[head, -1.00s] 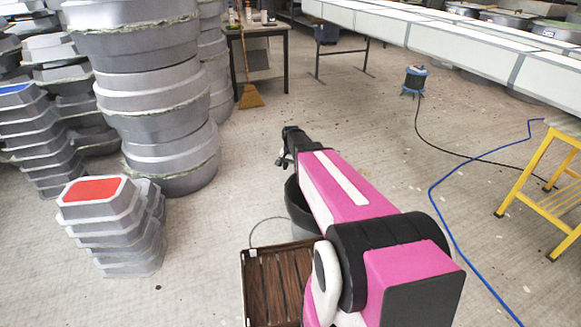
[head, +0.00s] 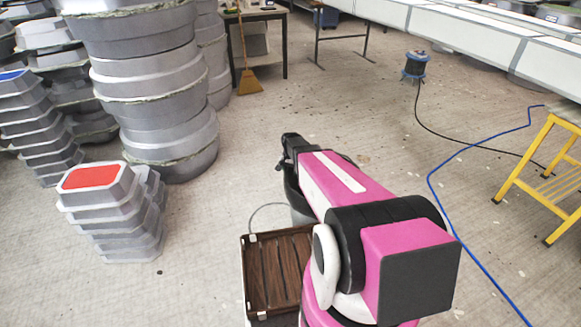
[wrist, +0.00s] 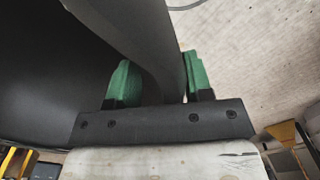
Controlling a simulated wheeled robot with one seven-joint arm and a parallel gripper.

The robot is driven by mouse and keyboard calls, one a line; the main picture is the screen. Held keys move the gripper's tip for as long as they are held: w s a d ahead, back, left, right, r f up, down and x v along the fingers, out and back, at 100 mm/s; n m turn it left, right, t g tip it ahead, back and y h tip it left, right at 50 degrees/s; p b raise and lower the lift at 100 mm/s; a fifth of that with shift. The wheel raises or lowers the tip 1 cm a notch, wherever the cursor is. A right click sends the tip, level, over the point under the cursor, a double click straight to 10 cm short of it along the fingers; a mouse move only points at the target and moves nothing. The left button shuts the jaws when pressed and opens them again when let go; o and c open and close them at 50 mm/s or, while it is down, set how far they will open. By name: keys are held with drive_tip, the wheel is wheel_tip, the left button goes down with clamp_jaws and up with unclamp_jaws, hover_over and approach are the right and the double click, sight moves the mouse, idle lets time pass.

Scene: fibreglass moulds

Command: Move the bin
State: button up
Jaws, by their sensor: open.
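The bin is dark grey and open-topped, and in the head view (head: 291,188) my arm covers most of it. In the wrist view the bin's wall (wrist: 135,35) runs between the two green fingers, with its dark inside at the left. My gripper (head: 284,160) is at the bin's rim. Its fingers are apart, one on each side of the wall, in the wrist view (wrist: 160,72). I cannot tell whether either finger touches it.
A brown slatted crate (head: 278,272) stands close in front of the bin, beside a thin grey loop. A red-topped mould stack (head: 115,210) and tall grey moulds (head: 155,95) stand left. A blue hose (head: 450,220) and yellow stand (head: 540,165) are right. Floor beyond the bin is clear.

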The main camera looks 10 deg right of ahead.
drive_tip(key=shift+f, duration=0.1)
clamp_jaws()
idle(1.4)
